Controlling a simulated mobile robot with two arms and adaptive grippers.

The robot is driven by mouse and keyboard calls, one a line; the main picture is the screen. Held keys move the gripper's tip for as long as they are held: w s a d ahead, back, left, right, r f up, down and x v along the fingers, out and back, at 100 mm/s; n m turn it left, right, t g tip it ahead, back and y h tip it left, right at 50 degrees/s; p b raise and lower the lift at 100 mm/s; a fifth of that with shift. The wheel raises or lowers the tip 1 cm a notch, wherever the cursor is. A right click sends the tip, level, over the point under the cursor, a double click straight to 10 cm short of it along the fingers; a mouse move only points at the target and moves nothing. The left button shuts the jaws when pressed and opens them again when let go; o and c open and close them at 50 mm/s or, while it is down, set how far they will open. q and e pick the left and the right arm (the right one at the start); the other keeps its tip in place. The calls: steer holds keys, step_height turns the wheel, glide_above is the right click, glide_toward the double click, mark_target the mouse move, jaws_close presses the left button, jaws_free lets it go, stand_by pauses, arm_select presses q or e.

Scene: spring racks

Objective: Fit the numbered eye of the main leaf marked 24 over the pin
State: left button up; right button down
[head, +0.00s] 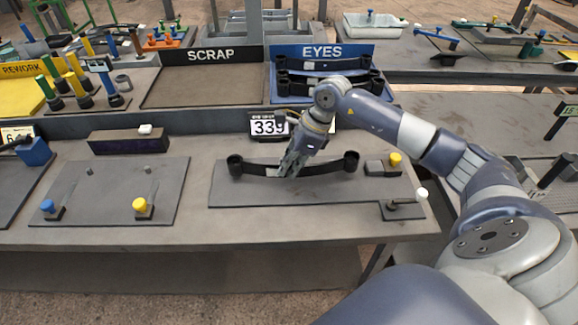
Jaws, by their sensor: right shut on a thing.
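A black curved leaf (258,170) with a round eye at each end is over the grey plate (300,196) on the bench. Its left eye (235,164) and right eye (351,160) both show. No number can be read on it. My right gripper (288,167) is shut on the leaf near its middle, coming down from above. I cannot tell whether the leaf rests on the plate or hangs just above it. Two small grey studs (147,170) stand on the left plate; I cannot tell which thing is the pin. My left gripper is not in view.
A display reading 339 (268,126) stands behind the leaf. The EYES tray (322,52) holds dark leaves; the SCRAP tray (203,85) looks empty. Yellow-knobbed (395,159) and white-knobbed (421,194) fittings sit right of the leaf. The left plate (105,192) has blue and yellow knobs in front.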

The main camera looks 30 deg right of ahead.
steer(key=shift+f+b, duration=0.95)
steer(key=shift+b, duration=0.3)
stand_by(2.8)
steer(key=c, duration=1.7)
jaws_free()
steer(key=shift+a, duration=0.1)
steer(key=shift+o, duration=0.6)
steer(key=shift+f, duration=0.2)
steer(key=o, duration=0.4)
steer(key=shift+c, duration=0.2)
steer(key=shift+r, duration=0.1)
steer(key=shift+r+p, duration=2.3)
steer(key=shift+r, duration=1.8)
